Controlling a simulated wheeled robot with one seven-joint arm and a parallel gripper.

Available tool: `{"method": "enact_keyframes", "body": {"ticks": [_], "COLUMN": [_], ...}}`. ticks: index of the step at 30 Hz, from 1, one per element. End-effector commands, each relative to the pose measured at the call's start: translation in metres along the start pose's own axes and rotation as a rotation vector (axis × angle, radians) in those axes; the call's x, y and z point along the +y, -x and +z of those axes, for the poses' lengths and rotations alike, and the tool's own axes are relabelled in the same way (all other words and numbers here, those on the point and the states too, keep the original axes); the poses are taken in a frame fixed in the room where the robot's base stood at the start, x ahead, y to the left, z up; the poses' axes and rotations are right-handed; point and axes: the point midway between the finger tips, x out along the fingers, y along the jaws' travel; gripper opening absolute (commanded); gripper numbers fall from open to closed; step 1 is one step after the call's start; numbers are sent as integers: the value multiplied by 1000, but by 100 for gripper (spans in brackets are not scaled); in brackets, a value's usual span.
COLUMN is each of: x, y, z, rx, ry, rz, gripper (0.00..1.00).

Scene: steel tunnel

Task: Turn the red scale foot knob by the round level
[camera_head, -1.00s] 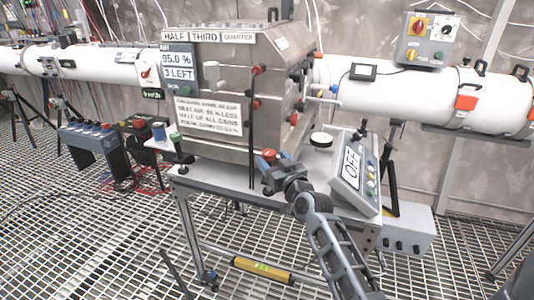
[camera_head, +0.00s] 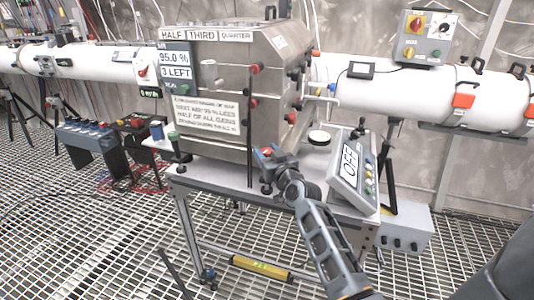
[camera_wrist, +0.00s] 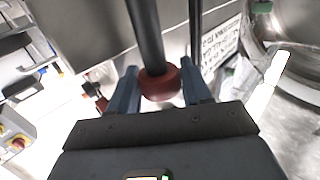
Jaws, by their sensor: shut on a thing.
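The red knob (camera_wrist: 160,84) sits at the lower end of a dark upright rod in the wrist view, between the blue fingers of my gripper (camera_wrist: 160,92). The fingers are shut on its sides. In the head view, my gripper (camera_head: 266,159) is at the front of the grey table, with a bit of the red knob (camera_head: 267,151) showing at its tip. A round, pale-topped disc with a dark rim (camera_head: 319,137) lies on the table to the right; I cannot tell whether it is the round level.
A steel chamber (camera_head: 215,95) with signs stands right behind my gripper. A sloped panel marked OFF (camera_head: 350,165) is close on the right of my arm. A green-topped post (camera_head: 175,140) stands at the table's left. Grating floor lies in front.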

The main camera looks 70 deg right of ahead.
Motion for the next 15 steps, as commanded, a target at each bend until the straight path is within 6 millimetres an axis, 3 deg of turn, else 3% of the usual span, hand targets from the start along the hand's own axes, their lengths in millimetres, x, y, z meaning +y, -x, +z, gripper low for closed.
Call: {"method": "enact_keyframes", "body": {"ticks": [5, 15], "x": [0, 1], "y": [0, -3], "z": [0, 6], "rx": [0, 3], "ry": [0, -7], "rz": [0, -32], "gripper": [18, 18]}}
